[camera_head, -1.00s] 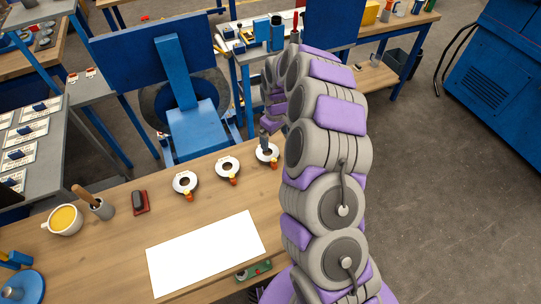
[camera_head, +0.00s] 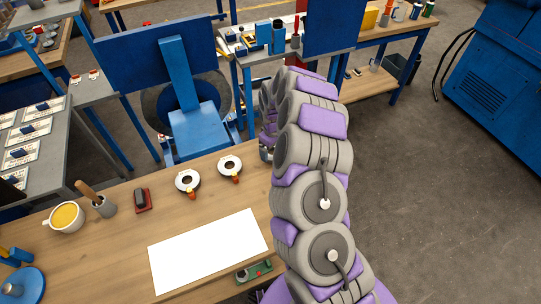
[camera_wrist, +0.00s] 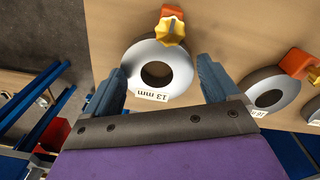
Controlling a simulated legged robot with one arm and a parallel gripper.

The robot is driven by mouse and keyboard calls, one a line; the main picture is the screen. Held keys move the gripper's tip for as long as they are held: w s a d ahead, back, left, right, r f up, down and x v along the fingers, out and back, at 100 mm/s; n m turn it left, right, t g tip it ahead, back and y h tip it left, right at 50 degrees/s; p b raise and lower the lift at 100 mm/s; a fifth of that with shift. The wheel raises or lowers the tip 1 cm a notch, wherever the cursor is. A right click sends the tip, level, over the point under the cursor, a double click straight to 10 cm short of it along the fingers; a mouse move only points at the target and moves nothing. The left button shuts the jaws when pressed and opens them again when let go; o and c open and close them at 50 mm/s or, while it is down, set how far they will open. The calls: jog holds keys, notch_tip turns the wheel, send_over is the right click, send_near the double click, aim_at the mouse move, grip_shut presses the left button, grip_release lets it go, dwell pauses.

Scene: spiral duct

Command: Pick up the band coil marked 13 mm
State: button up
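The band coil marked 13 mm (camera_wrist: 158,72) is a pale grey ring with a dark centre hole, a white label and an orange-yellow clip (camera_wrist: 172,26). It lies on the wooden bench in the wrist view. My gripper (camera_wrist: 161,68) is open, with one blue finger on each side of the coil's near part; I cannot tell whether they touch it. A second coil (camera_wrist: 272,90) lies to the right, its label only partly readable.
The wooden bench (camera_head: 120,235) also holds a white sheet (camera_head: 208,250), a mug (camera_head: 64,218), a pot with a wooden-handled tool (camera_head: 104,207), a red-and-black block (camera_head: 142,200) and a green item (camera_head: 254,271).

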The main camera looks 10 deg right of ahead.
jog(key=shift+s+a+f+g, duration=0.15)
jog(key=shift+s+f+g, duration=0.15)
jog(key=shift+s+f, duration=0.75)
jog(key=shift+c, duration=1.4)
jog(key=shift+f, duration=0.3)
jog(key=c, duration=0.5)
jog(key=shift+s+f, duration=0.1)
jog(key=shift+s, duration=0.1)
jog(key=shift+c, duration=0.4)
jog(key=shift+w+r, duration=0.1)
jog(key=shift+r, duration=0.25)
jog(key=shift+w+r, duration=0.25)
jog(key=shift+r, duration=0.7)
grip_shut()
jog(key=shift+r+p, duration=0.3)
jog(key=shift+p, duration=0.05)
jog(key=shift+s+a+r, duration=0.2)
jog(key=shift+a+r, duration=0.05)
jog(key=shift+a, duration=0.05)
jog(key=s+a+r, duration=0.1)
jog(key=s, duration=0.3)
jog(key=s+a+p, duration=0.1)
jog(key=s+a, duration=0.1)
jog(key=s, duration=0.2)
jog(key=s+a+r, duration=0.1)
jog(key=s, duration=0.3)
jog(key=shift+s+a+r+p, duration=0.3)
jog(key=shift+s+a, duration=0.05)
jog(key=shift+s, duration=0.05)
